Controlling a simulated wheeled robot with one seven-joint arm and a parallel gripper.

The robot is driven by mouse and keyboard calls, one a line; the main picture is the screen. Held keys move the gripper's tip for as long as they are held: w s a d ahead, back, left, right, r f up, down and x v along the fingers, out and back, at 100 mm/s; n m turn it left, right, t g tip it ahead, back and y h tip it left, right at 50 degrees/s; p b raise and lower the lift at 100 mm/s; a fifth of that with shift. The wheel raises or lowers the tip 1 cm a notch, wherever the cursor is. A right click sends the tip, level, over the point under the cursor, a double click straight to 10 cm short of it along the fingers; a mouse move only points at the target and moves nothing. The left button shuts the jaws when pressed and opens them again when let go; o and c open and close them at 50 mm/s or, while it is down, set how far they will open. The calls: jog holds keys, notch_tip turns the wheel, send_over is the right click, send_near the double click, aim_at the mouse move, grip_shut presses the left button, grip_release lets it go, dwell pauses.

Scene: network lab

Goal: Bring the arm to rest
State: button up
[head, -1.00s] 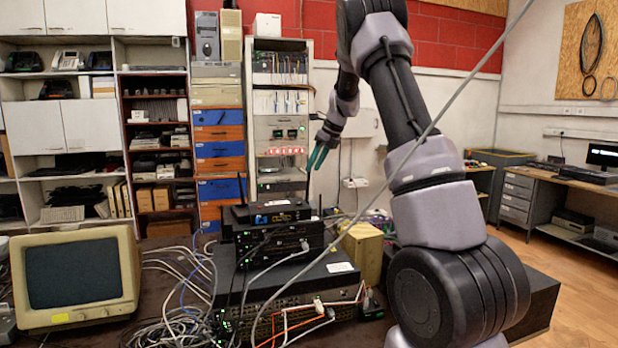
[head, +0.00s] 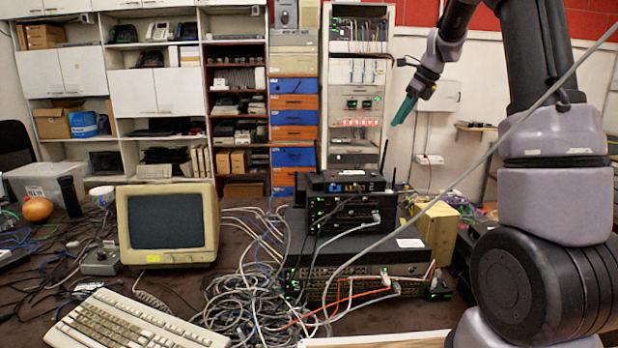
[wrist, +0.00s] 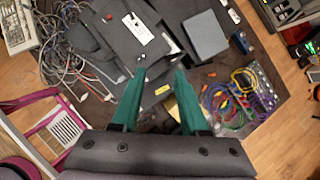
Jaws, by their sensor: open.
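My gripper (head: 405,109) is raised in the air at the upper right of the head view, with its green fingers pointing down and left. It stands in front of the white wall, right of the rack. In the wrist view my gripper (wrist: 160,80) shows two green fingers spread apart with nothing between them. Below them lies the dark table with black boxes and cables. My arm rises from the right side of the head view and bends at the top, partly cut off by the frame.
Stacked network devices (head: 350,212) stand on the table, beside a yellowish box (head: 435,232) and tangled cables (head: 245,300). A CRT monitor (head: 167,225) and keyboard (head: 135,322) sit left. A grey cable or pole crosses diagonally before my arm. The air around the gripper looks clear.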

jog(key=s+a+r+n+t, duration=0.1)
jog(key=s+a+r+n, duration=0.1)
jog(key=s+n, duration=0.5)
jog(key=s+a+r+n, duration=0.2)
jog(key=s+r+n, duration=0.15)
jog(key=s, duration=0.75)
jog(key=s+a+r+n+t, duration=0.1)
jog(key=s+a+r+n, duration=0.1)
jog(key=s+n, duration=0.5)
jog(key=s+f+n+h, duration=0.1)
jog(key=s+f+n, duration=0.3)
jog(key=s, duration=0.6)
jog(key=shift+s+a+n+t+h, duration=0.4)
jog(key=shift+a+n, duration=0.05)
